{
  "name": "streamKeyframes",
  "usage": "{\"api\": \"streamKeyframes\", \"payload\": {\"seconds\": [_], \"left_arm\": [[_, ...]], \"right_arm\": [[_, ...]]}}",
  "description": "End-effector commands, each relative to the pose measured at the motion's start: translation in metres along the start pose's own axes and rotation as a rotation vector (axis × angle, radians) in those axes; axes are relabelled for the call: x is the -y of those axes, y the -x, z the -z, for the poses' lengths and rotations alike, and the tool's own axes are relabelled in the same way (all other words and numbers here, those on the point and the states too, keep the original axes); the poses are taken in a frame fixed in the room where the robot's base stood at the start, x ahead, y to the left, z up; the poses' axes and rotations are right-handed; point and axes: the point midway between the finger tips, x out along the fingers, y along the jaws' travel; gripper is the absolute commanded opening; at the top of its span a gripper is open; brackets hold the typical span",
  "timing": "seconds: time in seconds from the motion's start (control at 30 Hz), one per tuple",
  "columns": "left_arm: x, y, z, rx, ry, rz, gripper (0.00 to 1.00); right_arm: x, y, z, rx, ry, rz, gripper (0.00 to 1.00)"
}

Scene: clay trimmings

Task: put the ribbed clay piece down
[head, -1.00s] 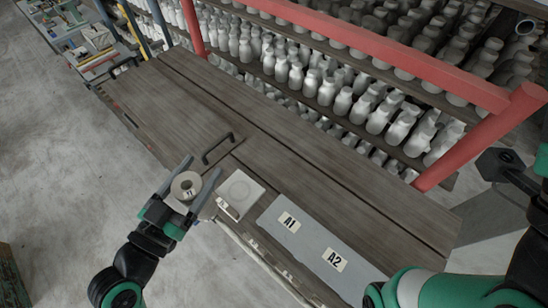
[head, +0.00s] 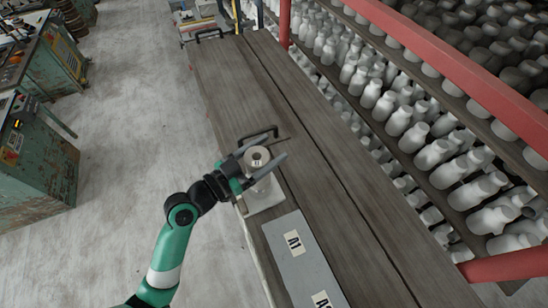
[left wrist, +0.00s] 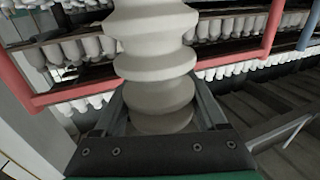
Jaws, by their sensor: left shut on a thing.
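The ribbed clay piece (head: 257,157) is pale and spool-like, with a dark hole and a small tag on its top. My left gripper (head: 278,143) is shut on it, one finger on each side. In the left wrist view the piece (left wrist: 155,60) shows its stacked ribs, upright between the fingers. In the head view it overlaps the white square plate (head: 268,202); I cannot tell whether its base touches the plate. My right gripper is not in view.
A grey board (head: 293,262) with labels such as A1 lies beside the plate on the wooden table (head: 340,170). A black handle stands behind the piece. Shelves of pale bottles (head: 415,120) and red rails (head: 450,60) line the right. Green cabinets (head: 35,155) stand left.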

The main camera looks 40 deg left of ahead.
Motion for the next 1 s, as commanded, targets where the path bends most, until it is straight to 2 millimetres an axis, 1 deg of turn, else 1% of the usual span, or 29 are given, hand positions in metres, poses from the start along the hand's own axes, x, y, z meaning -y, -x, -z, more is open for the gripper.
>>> {"api": "streamKeyframes", "payload": {"seconds": [0.03,0.1,0.33,0.47,0.5,0.63,1.0], "left_arm": [[0.0027,0.0021,-0.0182,-0.001,0.001,0.007,0.00],[0.0051,0.0039,-0.0251,-0.002,0.002,0.013,0.00],[0.0056,0.0043,-0.0219,-0.003,0.001,0.014,0.00],[0.0054,0.0043,-0.0257,-0.003,0.001,0.013,0.00],[0.0052,0.0043,-0.0273,0.001,0.002,0.013,0.76],[0.0052,0.0043,-0.0261,0.001,0.002,0.013,0.99],[0.0052,0.0043,-0.0249,0.001,0.002,0.013,1.00]], "right_arm": [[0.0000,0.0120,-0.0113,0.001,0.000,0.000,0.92],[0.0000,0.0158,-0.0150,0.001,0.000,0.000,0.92],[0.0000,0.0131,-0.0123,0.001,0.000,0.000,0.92],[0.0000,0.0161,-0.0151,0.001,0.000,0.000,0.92],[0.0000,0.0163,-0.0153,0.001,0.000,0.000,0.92],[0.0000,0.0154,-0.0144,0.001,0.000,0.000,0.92],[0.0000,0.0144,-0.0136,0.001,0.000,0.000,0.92]]}}
